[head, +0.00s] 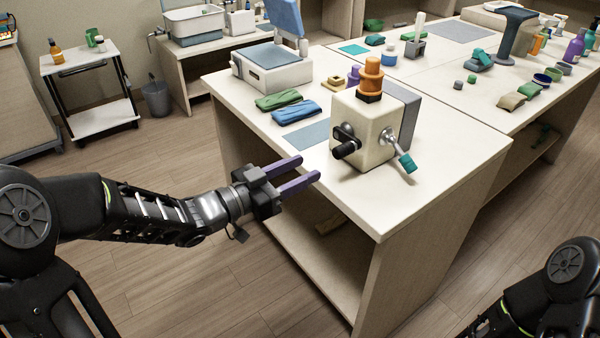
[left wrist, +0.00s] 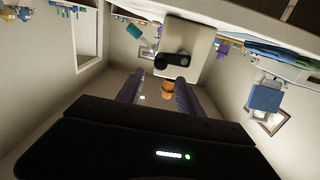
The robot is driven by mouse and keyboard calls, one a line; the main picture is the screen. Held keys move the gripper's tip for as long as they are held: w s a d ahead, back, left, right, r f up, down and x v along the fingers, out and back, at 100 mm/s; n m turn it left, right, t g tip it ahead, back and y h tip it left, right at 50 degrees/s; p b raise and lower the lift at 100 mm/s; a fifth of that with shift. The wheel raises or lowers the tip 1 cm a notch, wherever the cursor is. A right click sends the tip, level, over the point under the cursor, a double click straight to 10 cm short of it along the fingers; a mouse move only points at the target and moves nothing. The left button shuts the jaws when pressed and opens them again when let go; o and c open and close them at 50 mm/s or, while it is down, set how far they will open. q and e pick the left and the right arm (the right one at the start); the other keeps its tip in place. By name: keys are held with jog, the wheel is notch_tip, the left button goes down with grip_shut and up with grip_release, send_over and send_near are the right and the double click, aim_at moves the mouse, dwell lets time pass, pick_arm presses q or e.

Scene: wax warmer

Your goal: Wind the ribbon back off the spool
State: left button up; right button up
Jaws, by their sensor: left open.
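A cream box-shaped device (head: 365,130) stands near the front corner of the table. On its front is a black crank handle (head: 347,148), and a metal lever with a teal grip (head: 406,161) sticks out at its right. A stacked orange cylinder (head: 370,75) sits on top. I cannot make out a ribbon or a separate spool. My left gripper (head: 309,168) is open and empty, just off the table's edge, left of and below the crank handle, apart from it. In the left wrist view the crank handle (left wrist: 172,61) shows beyond the fingertips. My right gripper is out of view.
Blue (head: 297,111) and green folded cloths and a cream machine (head: 272,70) lie left of the device. A flat blue-grey mat (head: 308,134) lies beside it. The table's front right corner is bare. A shelf is below.

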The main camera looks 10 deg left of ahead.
aim_at(335, 154)
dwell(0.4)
pick_arm(q)
jog(key=b+x, duration=0.1)
jog(key=x, duration=0.7)
jog(key=shift+w+d, duration=0.25)
jog(key=shift+w, duration=0.05)
jog(key=shift+a, duration=0.1)
jog(key=shift+w+f, duration=0.1)
dwell(0.5)
grip_shut()
dwell(0.5)
dwell(0.3)
